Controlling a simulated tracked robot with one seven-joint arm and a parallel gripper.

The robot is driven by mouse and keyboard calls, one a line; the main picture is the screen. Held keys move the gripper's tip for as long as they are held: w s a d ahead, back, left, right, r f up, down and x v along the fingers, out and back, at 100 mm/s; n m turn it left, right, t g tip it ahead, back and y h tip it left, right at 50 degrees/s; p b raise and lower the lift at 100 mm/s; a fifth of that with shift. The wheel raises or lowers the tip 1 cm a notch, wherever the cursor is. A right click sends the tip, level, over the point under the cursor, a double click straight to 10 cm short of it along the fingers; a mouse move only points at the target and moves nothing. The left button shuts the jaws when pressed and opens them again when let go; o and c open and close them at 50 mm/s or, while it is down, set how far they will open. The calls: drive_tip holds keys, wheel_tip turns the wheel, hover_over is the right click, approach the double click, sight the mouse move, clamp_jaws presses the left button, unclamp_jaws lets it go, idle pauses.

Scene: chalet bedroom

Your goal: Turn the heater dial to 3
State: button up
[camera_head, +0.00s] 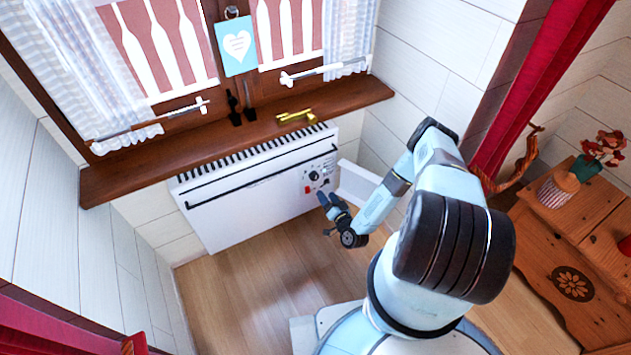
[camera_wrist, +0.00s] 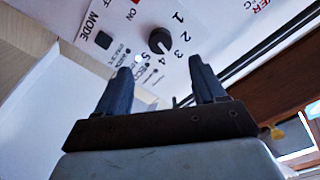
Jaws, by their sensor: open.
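The heater (camera_head: 240,195) is a white panel under the window sill, with a small control panel at its right end. The black round dial (camera_head: 313,176) sits on that control panel. In the wrist view, the dial (camera_wrist: 160,40) has the numbers 1 to 5 printed around its right and lower side. A pale mark on the dial seems to face the 3 and 4 side, but it is too small to read surely. My gripper (camera_head: 329,199) is in front of and below the control panel. In the wrist view, my gripper (camera_wrist: 160,67) is open and empty, its fingertips apart just below the dial.
The wooden sill (camera_head: 230,135) juts out above the heater and bears a brass-coloured object (camera_head: 296,116). A black MODE button (camera_wrist: 103,40) is beside the dial. A wooden cabinet (camera_head: 575,225) with a potted plant stands at the right.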

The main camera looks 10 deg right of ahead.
sight(316, 179)
drive_tip(key=x, duration=1)
drive_tip(key=shift+w, duration=0.2)
drive_tip(key=shift+c, duration=0.3)
drive_tip(key=c, duration=1)
drive_tip(key=shift+n, duration=1.2)
drive_tip(key=shift+f, duration=0.1)
drive_tip(key=o, duration=1.1)
drive_tip(key=shift+c, duration=0.2)
drive_tip(key=shift+s, duration=0.15)
drive_tip(key=v, duration=1.3)
drive_tip(key=shift+s+d, duration=0.2)
drive_tip(key=shift+s, duration=0.05)
